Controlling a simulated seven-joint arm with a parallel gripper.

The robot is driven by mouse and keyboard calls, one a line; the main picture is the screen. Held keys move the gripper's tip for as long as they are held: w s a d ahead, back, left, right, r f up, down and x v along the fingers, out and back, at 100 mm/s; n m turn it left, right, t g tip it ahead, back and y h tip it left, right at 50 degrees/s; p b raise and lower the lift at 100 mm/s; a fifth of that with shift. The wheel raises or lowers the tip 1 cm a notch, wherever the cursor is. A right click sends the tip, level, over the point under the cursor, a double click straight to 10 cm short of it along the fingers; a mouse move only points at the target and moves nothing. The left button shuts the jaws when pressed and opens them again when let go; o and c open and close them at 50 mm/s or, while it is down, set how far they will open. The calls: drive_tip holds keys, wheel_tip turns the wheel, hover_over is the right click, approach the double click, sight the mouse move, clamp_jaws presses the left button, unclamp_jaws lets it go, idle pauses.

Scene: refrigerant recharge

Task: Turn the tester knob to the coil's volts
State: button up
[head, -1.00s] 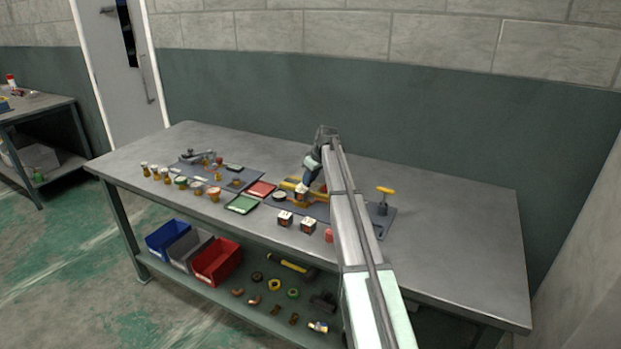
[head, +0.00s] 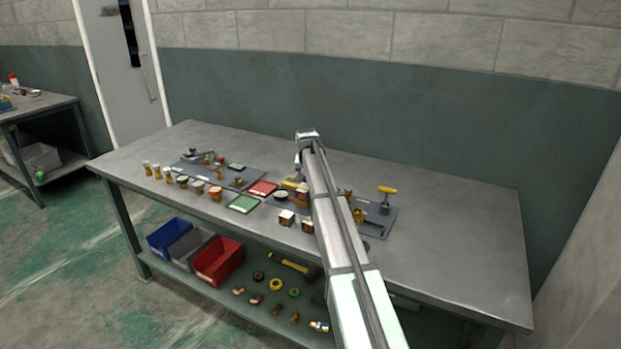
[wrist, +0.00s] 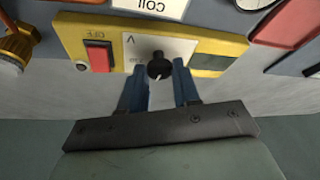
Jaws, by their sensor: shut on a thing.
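The yellow tester (wrist: 72,30) fills the upper part of the wrist view, with a red OFF switch (wrist: 98,56), a pale dial face marked V and a dark display window (wrist: 212,62). Its black knob (wrist: 159,68) has a pale pointer mark. My gripper (wrist: 160,77) has its blue fingers on either side of the knob and is shut on it. In the head view the tester (head: 289,185) shows only partly beside my arm, which hides the knob and fingers.
A white coil label (wrist: 160,7) lies beside the tester. A red tray (head: 262,188) and a green tray (head: 243,204) lie to the left. Small dark boxes (head: 286,217) stand in front. A yellow-handled tool (head: 386,191) stands at right. The bench's right end is clear.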

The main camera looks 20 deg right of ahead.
drive_tip(key=m, duration=0.2)
drive_tip(key=m+g+h, duration=0.1)
drive_tip(key=m, duration=0.2)
drive_tip(key=shift+w+a+m+h, duration=0.15)
drive_tip(key=shift+w+m+h, duration=0.15)
drive_tip(key=shift+h, duration=0.1)
drive_tip(key=shift+a+m+g+h, duration=0.15)
drive_tip(key=shift+m+g, duration=0.35)
drive_tip(key=shift+m, duration=0.6)
drive_tip(key=shift+d+m+g+h, duration=0.1)
drive_tip(key=shift+m+g+h, duration=0.3)
drive_tip(key=shift+m, duration=0.7)
drive_tip(key=shift+y, duration=0.25)
drive_tip(key=o, duration=1.1)
drive_tip(key=shift+c, duration=0.2)
drive_tip(key=v, duration=1.4)
drive_tip(key=shift+w, duration=0.2)
drive_tip(key=shift+a+f, duration=0.15)
